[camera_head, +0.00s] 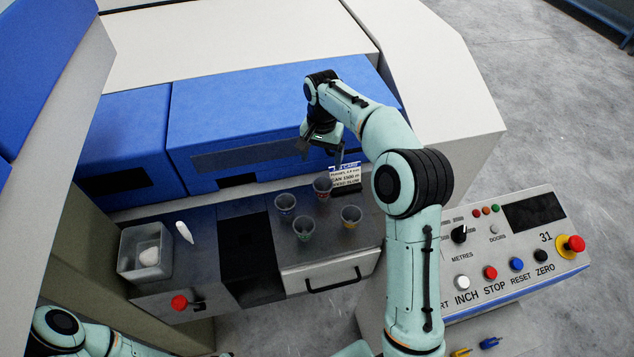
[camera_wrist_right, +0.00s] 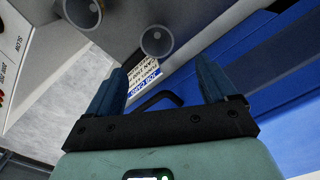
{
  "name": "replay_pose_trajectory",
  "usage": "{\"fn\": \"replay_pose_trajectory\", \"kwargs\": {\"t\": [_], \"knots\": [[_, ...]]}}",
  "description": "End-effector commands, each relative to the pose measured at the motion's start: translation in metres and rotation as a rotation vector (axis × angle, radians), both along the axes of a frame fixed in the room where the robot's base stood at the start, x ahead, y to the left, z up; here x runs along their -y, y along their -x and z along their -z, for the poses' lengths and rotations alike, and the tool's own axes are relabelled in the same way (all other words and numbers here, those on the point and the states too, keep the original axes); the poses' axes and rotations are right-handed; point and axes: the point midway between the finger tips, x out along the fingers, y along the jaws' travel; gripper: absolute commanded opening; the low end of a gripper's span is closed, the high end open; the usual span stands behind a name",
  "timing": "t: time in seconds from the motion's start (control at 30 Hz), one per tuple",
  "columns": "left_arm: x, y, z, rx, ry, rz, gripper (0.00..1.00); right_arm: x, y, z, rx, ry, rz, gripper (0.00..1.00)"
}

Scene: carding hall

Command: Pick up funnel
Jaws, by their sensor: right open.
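Several small grey tapered cups, which look like the funnels, stand on the dark metal counter: one with a red mark (camera_head: 322,188), one blue (camera_head: 285,206), one green (camera_head: 304,229) and one yellow (camera_head: 351,216). Two round grey rims show in the right wrist view, a nearer one (camera_wrist_right: 157,40) and one at the top edge (camera_wrist_right: 83,12); their colour marks are hidden there. My right gripper (camera_head: 321,152) is open and empty, above and behind the cups, near the blue machine front. Its two fingers are spread in the wrist view (camera_wrist_right: 159,68). My left gripper is out of view.
A printed card (camera_head: 345,176) stands behind the cups, close below my right gripper. A grey bin (camera_head: 128,262) holding something white is at the left. A white object (camera_head: 184,232) lies beside it. A control panel (camera_head: 480,275) with buttons is at the right.

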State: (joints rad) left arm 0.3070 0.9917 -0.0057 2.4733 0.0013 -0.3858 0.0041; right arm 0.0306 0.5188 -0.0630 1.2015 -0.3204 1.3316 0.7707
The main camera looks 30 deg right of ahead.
Motion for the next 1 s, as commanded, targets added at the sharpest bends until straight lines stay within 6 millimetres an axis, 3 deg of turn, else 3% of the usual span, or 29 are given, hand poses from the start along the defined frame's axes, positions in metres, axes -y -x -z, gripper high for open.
{"fn": "replay_pose_trajectory", "kwargs": {"t": [0.1,0.3,0.57,0.8,1.0], "knots": [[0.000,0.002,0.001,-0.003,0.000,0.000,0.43,0.000,0.002,0.027,-0.008,-0.002,-0.001,0.85],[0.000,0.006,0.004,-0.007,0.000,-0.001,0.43,0.000,0.001,0.061,-0.005,-0.001,0.000,0.85],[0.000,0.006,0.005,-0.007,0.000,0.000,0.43,0.002,0.001,0.080,-0.004,0.000,0.000,0.85],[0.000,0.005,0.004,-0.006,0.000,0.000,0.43,0.005,-0.001,0.115,-0.004,-0.001,-0.001,0.85],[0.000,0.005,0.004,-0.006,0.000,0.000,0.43,0.005,-0.001,0.122,-0.001,-0.001,-0.001,0.85]]}}
